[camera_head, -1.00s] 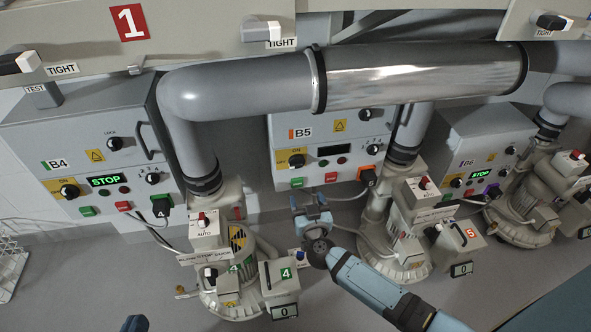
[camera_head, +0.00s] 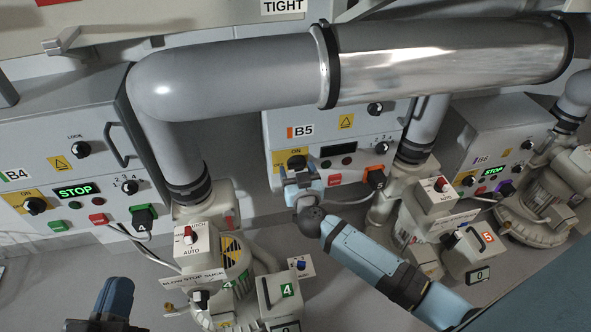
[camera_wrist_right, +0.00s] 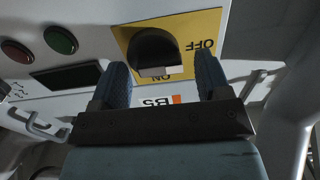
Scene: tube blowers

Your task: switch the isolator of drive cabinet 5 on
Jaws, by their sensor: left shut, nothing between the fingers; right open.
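Drive cabinet B5 (camera_head: 350,115) is a grey box at the middle of the head view. Its isolator is a black knob (camera_head: 297,163) on a yellow ON/OFF plate, partly behind my right gripper. My right gripper (camera_head: 299,180) is open in front of it. In the right wrist view, upside down, the knob (camera_wrist_right: 155,48) appears between the two open fingers (camera_wrist_right: 160,78), with a gap on each side. Its light end lies by the word ON; I cannot surely tell its setting. B5's display (camera_wrist_right: 67,76) is dark. My left gripper (camera_head: 115,300) is shut and empty at the lower left.
Cabinets B4 (camera_head: 60,130) and B6 (camera_head: 500,125) flank B5; both displays show green STOP. A thick grey pipe (camera_head: 230,80) crosses above and drops between B4 and B5. Blower units (camera_head: 240,262) stand below. Bare floor shows at the lower left.

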